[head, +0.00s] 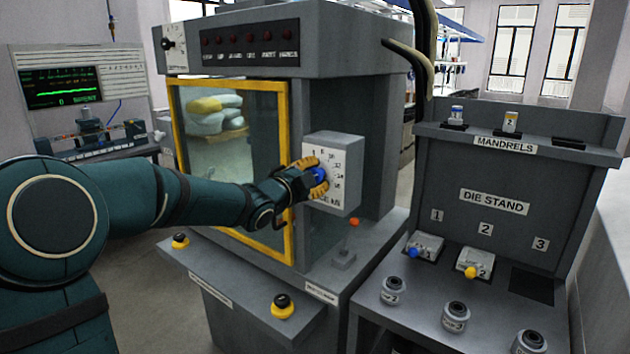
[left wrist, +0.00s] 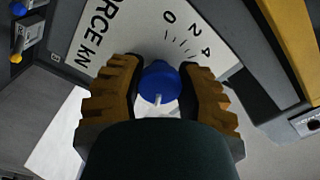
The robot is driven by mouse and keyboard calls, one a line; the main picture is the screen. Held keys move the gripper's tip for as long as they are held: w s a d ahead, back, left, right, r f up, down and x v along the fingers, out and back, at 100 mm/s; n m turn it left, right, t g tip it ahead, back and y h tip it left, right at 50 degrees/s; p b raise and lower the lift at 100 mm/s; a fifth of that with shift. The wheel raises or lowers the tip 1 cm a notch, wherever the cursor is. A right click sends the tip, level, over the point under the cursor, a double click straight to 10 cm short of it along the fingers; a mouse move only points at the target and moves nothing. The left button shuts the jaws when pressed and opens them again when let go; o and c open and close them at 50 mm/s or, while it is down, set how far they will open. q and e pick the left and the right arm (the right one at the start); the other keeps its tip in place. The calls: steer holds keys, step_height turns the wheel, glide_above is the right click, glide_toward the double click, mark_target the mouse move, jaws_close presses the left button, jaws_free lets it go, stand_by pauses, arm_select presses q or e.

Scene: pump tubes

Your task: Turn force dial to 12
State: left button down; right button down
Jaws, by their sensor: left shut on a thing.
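The force dial is a blue knob (head: 319,174) on a pale box (head: 347,160) on the side of the grey press. My left gripper (head: 310,180) reaches in from the left and is shut on the knob. In the left wrist view the blue knob (left wrist: 160,84) sits between the two ridged yellow fingers of the left gripper (left wrist: 158,88). The dial face (left wrist: 125,40) there shows "FORCE kN" and the marks 0, 2 and 4. A small white pointer (left wrist: 156,100) shows on the knob's near side. The rest of the scale is hidden. My right gripper is not in view.
A yellow-framed guard window (head: 289,150) stands left of the dial box. Yellow-based black buttons (head: 282,304) sit on the press's front ledge. An orange-red-tipped lever (head: 354,223) stands below the dial. The die stand (head: 495,203) with mandrels and dies is to the right.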

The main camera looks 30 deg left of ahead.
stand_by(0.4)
arm_select(q)
steer(key=c, duration=0.5)
jaws_free()
steer(key=shift+a, duration=0.1)
steer(key=s, duration=1.2)
steer(key=shift+a, duration=0.4)
